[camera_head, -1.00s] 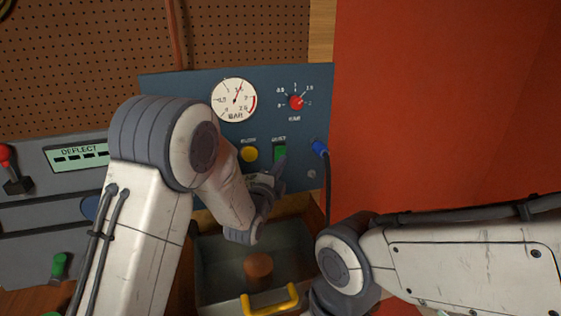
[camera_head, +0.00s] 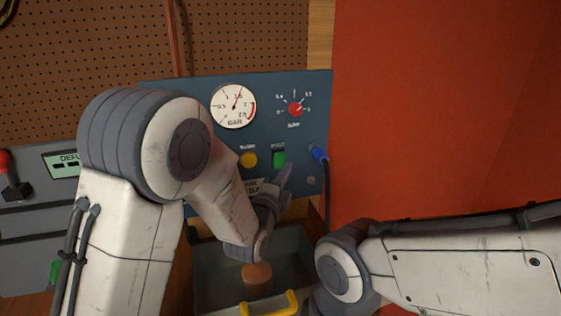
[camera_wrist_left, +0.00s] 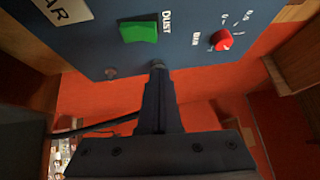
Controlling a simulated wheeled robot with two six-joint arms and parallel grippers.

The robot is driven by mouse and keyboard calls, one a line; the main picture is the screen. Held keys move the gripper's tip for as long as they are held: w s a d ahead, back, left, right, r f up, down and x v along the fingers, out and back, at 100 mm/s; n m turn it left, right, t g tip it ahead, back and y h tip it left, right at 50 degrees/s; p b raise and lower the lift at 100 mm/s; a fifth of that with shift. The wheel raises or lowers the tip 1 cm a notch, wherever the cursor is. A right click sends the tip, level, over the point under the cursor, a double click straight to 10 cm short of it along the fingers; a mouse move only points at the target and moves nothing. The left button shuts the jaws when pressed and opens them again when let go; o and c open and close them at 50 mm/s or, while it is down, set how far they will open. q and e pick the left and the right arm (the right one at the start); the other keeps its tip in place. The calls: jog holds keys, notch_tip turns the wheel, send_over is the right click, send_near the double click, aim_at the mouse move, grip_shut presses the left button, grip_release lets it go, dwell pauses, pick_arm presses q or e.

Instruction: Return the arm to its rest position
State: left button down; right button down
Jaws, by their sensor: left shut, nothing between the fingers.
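My left arm (camera_head: 140,225) reaches in from the left toward a blue control panel (camera_head: 215,146). My left gripper (camera_head: 286,173) is in front of the panel's lower part, just below the green switch (camera_head: 279,158). In the left wrist view the gripper (camera_wrist_left: 158,66) shows its fingers closed together with nothing between them, below the green switch (camera_wrist_left: 139,32) marked DUST. I cannot tell whether the tips touch the panel. My right arm (camera_head: 450,262) comes in from the right; its gripper is out of view.
The panel has a gauge (camera_head: 233,106), a red knob (camera_head: 295,109), a yellow button (camera_head: 249,160) and a blue plug (camera_head: 318,153) with a hanging cable. Below is an open bin (camera_head: 209,287) with a yellow handle (camera_head: 270,305) and a round brown thing (camera_head: 257,273) inside.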

pick_arm(q)
jog(key=s+d+f+n+g+y, duration=0.1)
jog(key=s+d+f+n+g, duration=0.15)
jog(key=s+n+g, duration=0.35)
jog(key=s+d+f+n+g, duration=0.1)
jog(key=s+f+g, duration=0.25)
jog(key=s, duration=0.45)
jog(key=s+a+f+n+g+y, duration=0.1)
jog(key=s+a+n+g, duration=0.3)
jog(key=s, duration=0.7)
jog(key=s+a+f+n+g+y, duration=0.2)
jog(key=s+a+n+g, duration=0.1)
jog(key=s, duration=0.9)
jog(key=shift+s+a+n+g+y, duration=0.25)
jog(key=shift+a+n+g+y, duration=0.2)
jog(key=shift+g, duration=0.2)
